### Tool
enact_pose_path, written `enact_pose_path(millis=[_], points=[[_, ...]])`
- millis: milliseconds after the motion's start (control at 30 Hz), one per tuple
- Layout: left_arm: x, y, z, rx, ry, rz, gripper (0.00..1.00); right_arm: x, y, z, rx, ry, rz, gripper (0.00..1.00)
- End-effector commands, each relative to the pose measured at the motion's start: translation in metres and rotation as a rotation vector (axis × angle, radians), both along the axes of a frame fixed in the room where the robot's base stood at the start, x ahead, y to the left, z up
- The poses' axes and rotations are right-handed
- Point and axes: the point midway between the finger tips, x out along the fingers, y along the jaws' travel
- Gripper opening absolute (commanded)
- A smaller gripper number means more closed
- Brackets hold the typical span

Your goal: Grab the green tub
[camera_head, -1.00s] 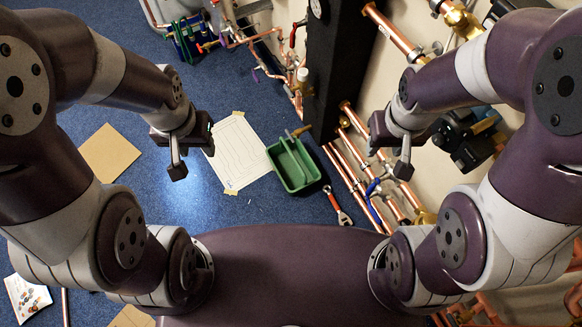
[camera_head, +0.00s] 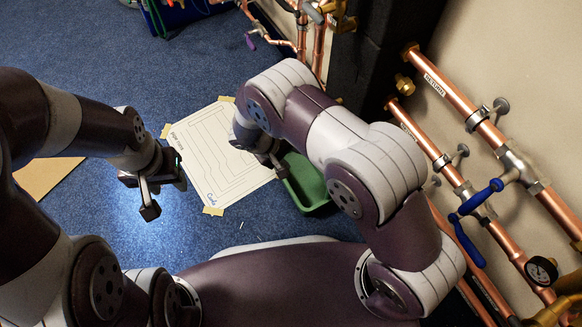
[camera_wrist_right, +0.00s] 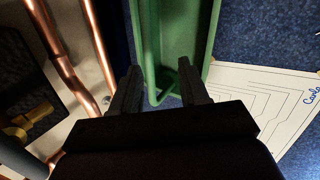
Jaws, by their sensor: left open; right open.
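The green tub (camera_head: 308,186) sits on the blue floor beside the taped drawing, partly hidden behind my right arm. In the right wrist view the tub (camera_wrist_right: 146,38) stretches up from between my fingers, with its green handle bar near the fingertips. My right gripper (camera_head: 265,160) is open over the tub's left edge in the head view. In the right wrist view my right gripper (camera_wrist_right: 157,75) has its fingers apart at the tub's near end; I cannot tell whether they touch it. My left gripper (camera_head: 160,195) is open and empty over the floor at left.
The white drawing sheet (camera_head: 220,150) is taped to the floor between my grippers. A brown board (camera_head: 45,178) lies at far left. Copper pipes (camera_head: 470,190) with a blue-handled valve (camera_head: 475,210) line the wall at right. A dark post (camera_head: 385,45) stands at the back.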

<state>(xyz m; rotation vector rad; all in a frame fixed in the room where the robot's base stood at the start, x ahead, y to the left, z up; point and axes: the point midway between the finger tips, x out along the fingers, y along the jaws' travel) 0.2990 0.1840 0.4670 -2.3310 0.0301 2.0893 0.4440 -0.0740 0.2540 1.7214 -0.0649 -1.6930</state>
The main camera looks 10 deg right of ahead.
Motion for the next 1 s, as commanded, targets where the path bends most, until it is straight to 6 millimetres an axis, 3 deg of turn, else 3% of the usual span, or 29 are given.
enact_pose_path(millis=[33,167,467,633,800,1000], points=[[0.001,0.0,0.007,0.0,-0.002,0.0,0.45,0.014,0.002,0.014,-0.004,-0.06,-0.025,0.45],[0.0,0.0,0.004,0.0,-0.001,0.0,0.45,0.016,-0.004,0.014,-0.016,-0.111,-0.098,0.45],[0.0,0.0,-0.039,0.0,0.0,0.0,0.45,0.026,-0.034,-0.041,-0.011,-0.115,-0.11,0.45],[-0.001,0.0,-0.053,0.0,-0.001,0.0,0.45,0.03,-0.046,-0.058,-0.01,-0.116,-0.109,0.45],[-0.001,0.0,-0.085,0.0,0.0,0.0,0.45,0.033,-0.061,-0.087,-0.01,-0.115,-0.11,0.45],[-0.001,0.0,-0.086,0.0,-0.001,0.0,0.45,0.036,-0.068,-0.089,-0.009,-0.115,-0.107,0.45]])
